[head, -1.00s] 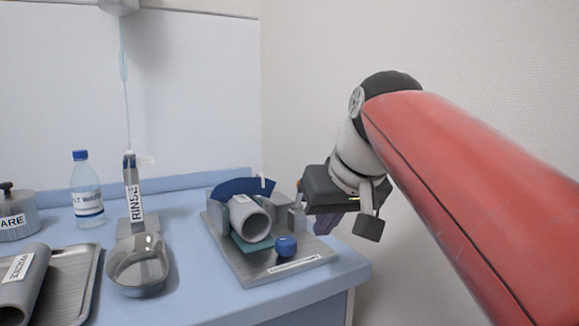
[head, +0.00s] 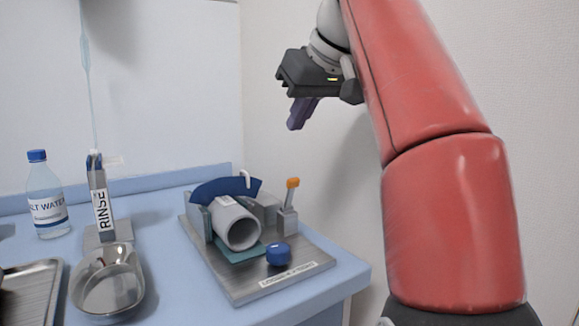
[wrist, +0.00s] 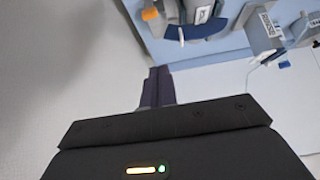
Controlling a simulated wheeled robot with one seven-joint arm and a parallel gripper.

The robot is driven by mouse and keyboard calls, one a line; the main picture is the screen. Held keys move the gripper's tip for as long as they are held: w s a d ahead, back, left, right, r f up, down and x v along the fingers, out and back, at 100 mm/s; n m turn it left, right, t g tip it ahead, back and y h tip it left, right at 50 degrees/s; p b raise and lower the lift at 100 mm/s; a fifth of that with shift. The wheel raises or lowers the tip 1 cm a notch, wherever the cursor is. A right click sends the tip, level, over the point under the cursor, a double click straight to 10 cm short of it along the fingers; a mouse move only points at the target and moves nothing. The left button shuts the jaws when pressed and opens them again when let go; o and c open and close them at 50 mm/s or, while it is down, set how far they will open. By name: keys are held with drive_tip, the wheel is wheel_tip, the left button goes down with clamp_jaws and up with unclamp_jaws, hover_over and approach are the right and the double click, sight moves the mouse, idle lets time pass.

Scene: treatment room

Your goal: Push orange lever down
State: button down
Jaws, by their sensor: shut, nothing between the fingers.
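The orange lever (head: 292,183) stands upright on a small grey block at the right rear of a metal base plate (head: 250,290). A grey tube (head: 238,226) lies on the same plate beside a dark blue curved piece (head: 222,187) and a blue knob (head: 278,254). My gripper (head: 297,122) is shut and empty, in the air above the lever and apart from it. In the wrist view the orange lever tip (wrist: 150,14) shows at the top, beyond the purple fingers (wrist: 157,88).
A rinse stand (head: 101,205) with a metal basin (head: 108,283) is left of the plate. A salt water bottle (head: 45,195) and a metal tray (head: 30,290) are further left. A wall is behind the blue counter (head: 170,290); the air around my gripper is clear.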

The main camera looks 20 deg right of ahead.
drive_tip(key=b, duration=0.3)
hover_over(287, 196)
drive_tip(key=f, duration=0.8)
drive_tip(key=shift+w+d+f, duration=0.1)
drive_tip(key=shift+w+f, duration=0.2)
drive_tip(key=shift+f, duration=0.05)
drive_tip(key=shift+s+d+f, duration=0.15)
drive_tip(key=shift+s+f, duration=0.05)
drive_tip(key=shift+s, duration=0.3)
drive_tip(key=shift+f+b, duration=0.15)
drive_tip(key=shift+b, duration=0.25)
